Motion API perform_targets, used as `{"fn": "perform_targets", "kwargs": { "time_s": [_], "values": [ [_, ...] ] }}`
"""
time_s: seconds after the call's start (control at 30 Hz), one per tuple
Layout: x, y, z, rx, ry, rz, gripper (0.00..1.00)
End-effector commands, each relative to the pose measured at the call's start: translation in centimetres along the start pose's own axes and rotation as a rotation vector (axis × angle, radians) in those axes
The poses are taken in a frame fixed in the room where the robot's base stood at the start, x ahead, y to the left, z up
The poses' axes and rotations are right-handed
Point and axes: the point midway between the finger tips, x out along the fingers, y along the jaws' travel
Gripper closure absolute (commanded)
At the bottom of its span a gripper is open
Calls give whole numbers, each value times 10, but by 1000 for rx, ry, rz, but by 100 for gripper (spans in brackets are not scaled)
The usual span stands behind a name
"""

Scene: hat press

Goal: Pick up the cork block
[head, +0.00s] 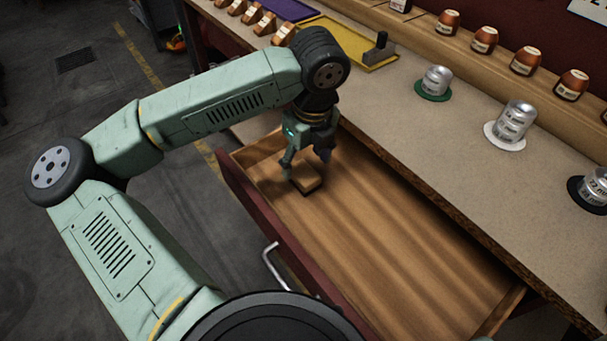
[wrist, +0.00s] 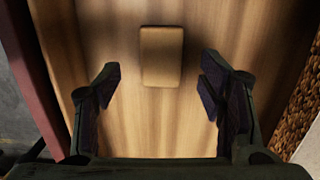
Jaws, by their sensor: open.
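The cork block (head: 306,180) is a small tan-brown rectangular block lying on the floor of the open wooden drawer (head: 400,235), near its left end in the head view. In the wrist view the cork block (wrist: 162,56) lies ahead of the fingertips, roughly midway between them. My gripper (head: 306,160) is over the drawer, pointing down at the block, with its fingers partly in front of it. In the wrist view my gripper (wrist: 160,85) has its two dark fingers spread wide with nothing between them.
The drawer's dark red front (head: 262,215) has a metal handle (head: 275,266). The workbench (head: 450,125) bears silver cans on coloured discs, a yellow tray (head: 345,42) and a purple mat (head: 287,8). Copper-coloured pots stand on the back ledge. The rest of the drawer floor is bare.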

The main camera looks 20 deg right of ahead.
Motion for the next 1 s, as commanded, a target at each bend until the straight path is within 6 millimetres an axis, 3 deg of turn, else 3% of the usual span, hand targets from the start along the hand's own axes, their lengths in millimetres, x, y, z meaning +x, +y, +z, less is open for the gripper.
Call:
{"fn": "perform_targets", "kwargs": {
  "time_s": [0.33, 0.63, 1.0],
  "values": [
    [44, -1, 0, 1, 4, -1, 37],
    [51, -1, 0, 1, 1, -2, 37],
    [51, -1, 0, 2, 1, -2, 61]
  ]
}}
